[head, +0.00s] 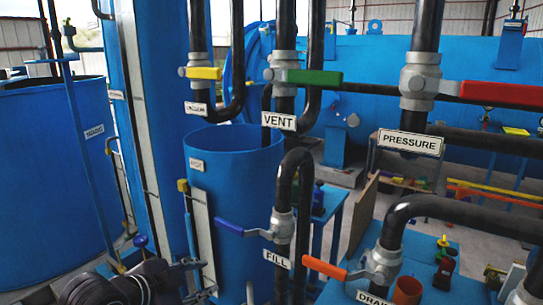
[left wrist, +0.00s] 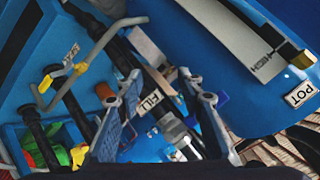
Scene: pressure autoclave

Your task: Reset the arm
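My left gripper (head: 196,279) is at the lower left of the head view, its dark arm coming in low from the left. In the left wrist view its two fingers (left wrist: 162,79) are spread apart with nothing held between them. Behind them show the FILL label (left wrist: 151,101) and dark pipes. In the head view the gripper is low, in front of the blue pot (head: 232,165) and left of the FILL valve's blue handle (head: 244,229). I cannot tell whether it touches anything. My right gripper does not show clearly.
The VENT valve has a green handle (head: 315,78), the PRESSURE valve a red handle (head: 503,94), the VACUUM valve a yellow one (head: 204,73). An orange handle (head: 325,268) sits above the DRAIN label. Dark pipes crowd the middle and right. A large blue tank (head: 50,180) stands left.

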